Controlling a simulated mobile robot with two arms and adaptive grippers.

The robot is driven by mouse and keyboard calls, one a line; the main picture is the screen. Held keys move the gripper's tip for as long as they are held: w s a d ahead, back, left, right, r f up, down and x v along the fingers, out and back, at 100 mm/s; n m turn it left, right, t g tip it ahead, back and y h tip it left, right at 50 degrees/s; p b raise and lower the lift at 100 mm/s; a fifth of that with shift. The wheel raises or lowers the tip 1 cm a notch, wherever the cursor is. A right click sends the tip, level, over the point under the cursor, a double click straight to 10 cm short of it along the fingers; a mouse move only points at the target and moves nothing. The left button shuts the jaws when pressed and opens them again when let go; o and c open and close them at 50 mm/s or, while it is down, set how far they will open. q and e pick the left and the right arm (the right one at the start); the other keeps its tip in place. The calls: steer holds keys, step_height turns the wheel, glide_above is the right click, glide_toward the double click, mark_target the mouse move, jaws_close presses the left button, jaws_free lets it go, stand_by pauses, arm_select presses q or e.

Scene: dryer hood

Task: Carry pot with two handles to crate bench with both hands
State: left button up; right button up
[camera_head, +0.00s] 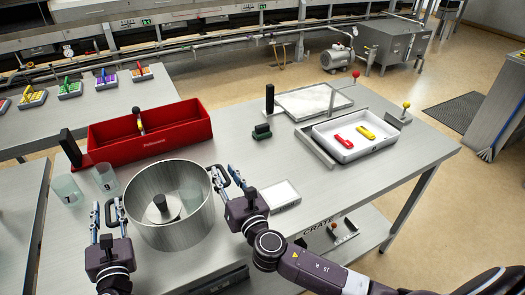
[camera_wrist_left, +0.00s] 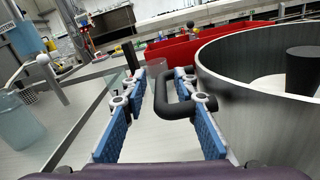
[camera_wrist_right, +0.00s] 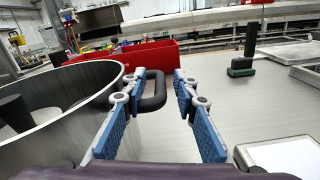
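A large steel pot (camera_head: 182,236) with a dark post inside stands upright on the steel table. Its left handle (camera_wrist_left: 172,105) is a black loop that lies between the blue-padded fingers of my left gripper (camera_head: 107,214), nearer the right finger. The fingers are apart, with a gap visible. Its right handle (camera_wrist_right: 154,92) lies between the spread fingers of my right gripper (camera_head: 230,177), with gaps visible on the sides. A low surface marked CRATE (camera_head: 319,226) shows at the lower right, below the table top; part of it is hidden by my right arm.
A red tray (camera_head: 170,142) stands close behind the pot, and clear cups (camera_head: 67,189) stand at its left. A white scale (camera_head: 279,195) lies right of my right gripper. A white tray (camera_head: 340,150) with red and yellow items is farther right. The table's right front is clear.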

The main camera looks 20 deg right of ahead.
arm_select(q)
steer(key=shift+s+f, duration=0.1)
steer(key=shift+s, duration=0.1)
arm_select(e)
steer(key=shift+w, duration=0.1)
steer(key=shift+s, duration=0.2)
arm_select(q)
steer(key=s, duration=1.1)
steer(key=shift+s+d, duration=0.3)
arm_select(e)
steer(key=s, duration=1.1)
steer(key=shift+s+d, duration=0.3)
steer(key=shift+s, duration=0.1)
